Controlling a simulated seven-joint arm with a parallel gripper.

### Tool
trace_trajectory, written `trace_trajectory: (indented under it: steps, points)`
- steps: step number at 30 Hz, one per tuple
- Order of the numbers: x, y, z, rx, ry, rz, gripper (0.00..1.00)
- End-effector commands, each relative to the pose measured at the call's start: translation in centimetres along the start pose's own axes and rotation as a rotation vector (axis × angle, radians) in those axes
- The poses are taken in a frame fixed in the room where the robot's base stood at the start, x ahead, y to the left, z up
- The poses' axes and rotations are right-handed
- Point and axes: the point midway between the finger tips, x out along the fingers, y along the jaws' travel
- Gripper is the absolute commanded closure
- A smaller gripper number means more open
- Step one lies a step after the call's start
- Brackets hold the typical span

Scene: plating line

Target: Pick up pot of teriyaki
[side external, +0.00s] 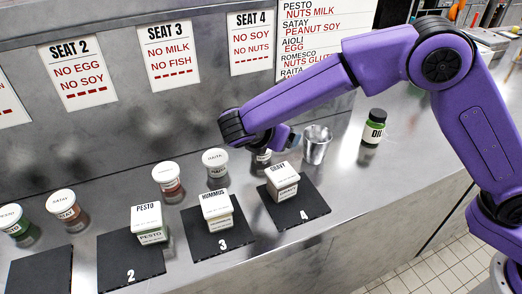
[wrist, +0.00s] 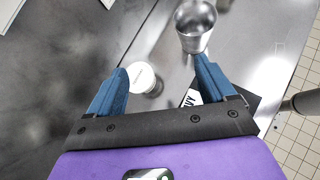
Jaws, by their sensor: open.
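I cannot read a teriyaki label on any pot. A round white-lidded pot (side external: 262,156) stands behind the mat marked 4, partly hidden by my gripper (side external: 284,138), so its label is unreadable. In the wrist view a white-lidded pot (wrist: 143,78) shows between the blue fingers of my gripper (wrist: 163,75), closer to the left finger. The fingers are spread apart and hold nothing. Other round pots (side external: 215,160) and (side external: 166,177) stand to the left along the back; the first seems to read raita.
Square pots of pesto (side external: 147,222), hummus (side external: 217,209) and gravy (side external: 283,180) stand on black mats. A metal cup (side external: 316,146) is right of my gripper, also in the wrist view (wrist: 194,27). A green oil jar (side external: 373,127) stands farther right. Seat cards (side external: 76,74) line the wall.

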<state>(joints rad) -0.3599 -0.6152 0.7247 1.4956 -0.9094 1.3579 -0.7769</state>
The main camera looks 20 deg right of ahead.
Motion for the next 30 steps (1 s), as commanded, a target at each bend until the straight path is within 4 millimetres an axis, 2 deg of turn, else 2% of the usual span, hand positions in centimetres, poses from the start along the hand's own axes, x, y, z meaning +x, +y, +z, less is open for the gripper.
trace_trajectory:
  steps: [1, 4, 10, 16, 24, 30]
  points:
    - [0.0, 1.3, -0.9, -0.044, -0.044, 0.008, 0.17]
    - [0.1, 3.3, -1.9, -0.119, -0.127, 0.021, 0.17]
    - [0.2, 5.3, -3.1, -0.210, -0.236, 0.028, 0.17]
    - [0.9, 5.7, -4.1, -0.232, -0.263, 0.029, 0.17]
    - [3.2, 5.2, -7.2, -0.231, -0.261, 0.029, 0.17]
    - [3.9, 5.1, -8.0, -0.229, -0.260, 0.030, 0.17]
